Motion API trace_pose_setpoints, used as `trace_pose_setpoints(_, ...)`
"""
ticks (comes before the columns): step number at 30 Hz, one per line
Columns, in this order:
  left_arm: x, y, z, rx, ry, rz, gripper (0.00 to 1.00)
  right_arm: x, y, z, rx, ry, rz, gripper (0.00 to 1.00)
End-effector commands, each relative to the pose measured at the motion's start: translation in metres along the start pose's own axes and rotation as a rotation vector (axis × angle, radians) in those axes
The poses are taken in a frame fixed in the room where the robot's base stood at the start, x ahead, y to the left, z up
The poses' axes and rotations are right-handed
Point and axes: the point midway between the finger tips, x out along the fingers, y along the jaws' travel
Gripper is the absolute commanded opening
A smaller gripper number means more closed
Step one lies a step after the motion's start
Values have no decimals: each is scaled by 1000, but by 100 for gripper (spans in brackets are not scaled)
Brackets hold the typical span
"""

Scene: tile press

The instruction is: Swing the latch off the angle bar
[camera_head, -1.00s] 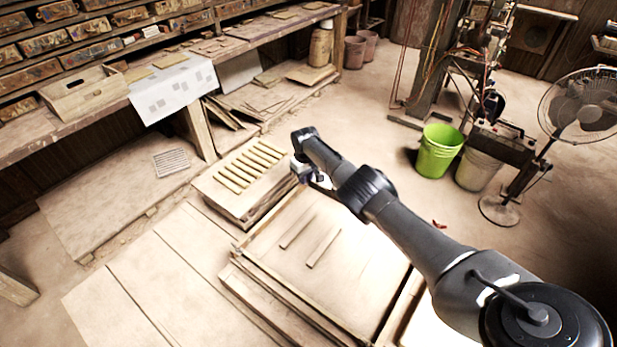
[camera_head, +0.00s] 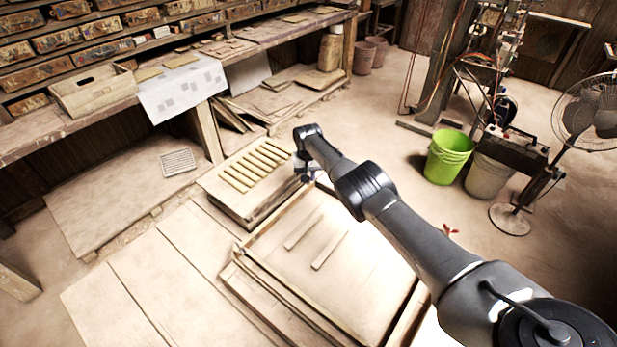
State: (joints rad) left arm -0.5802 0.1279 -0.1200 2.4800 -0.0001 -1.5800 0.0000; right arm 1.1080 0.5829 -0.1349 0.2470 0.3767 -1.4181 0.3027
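I cannot make out a latch or an angle bar for certain in the head view. My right arm comes in from the lower right and reaches to the middle of the picture. Its gripper (camera_head: 307,174) is small and partly hidden by the wrist, beside the right end of the board with several tile strips (camera_head: 250,166). I cannot tell whether its fingers are open or shut, and I see nothing held in it. My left gripper is out of view.
A framed low table (camera_head: 275,237) with two loose strips lies below my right arm. A green bucket (camera_head: 447,160), a grey bucket (camera_head: 487,175) and a fan (camera_head: 592,112) stand at right. A workbench (camera_head: 100,118) runs along the upper left. Floor between is clear.

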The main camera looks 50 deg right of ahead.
Motion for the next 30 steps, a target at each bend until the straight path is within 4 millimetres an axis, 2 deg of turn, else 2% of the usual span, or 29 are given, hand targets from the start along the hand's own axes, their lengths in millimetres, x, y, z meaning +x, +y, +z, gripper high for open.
trace_pose_setpoints(11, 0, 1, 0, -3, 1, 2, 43, -1, -1, -1, 4, 2, -2, 0)
trace_pose_setpoints(12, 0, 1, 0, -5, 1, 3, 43, -1, -1, -1, 4, 2, -2, 22)
trace_pose_setpoints(19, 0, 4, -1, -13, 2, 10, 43, 0, 0, 0, 3, 1, -1, 44)
trace_pose_setpoints(26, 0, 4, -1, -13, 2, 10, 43, 0, 0, 0, 3, 1, -1, 46)
trace_pose_setpoints(30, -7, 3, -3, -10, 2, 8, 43, -8, 0, 0, 3, 1, -1, 46)
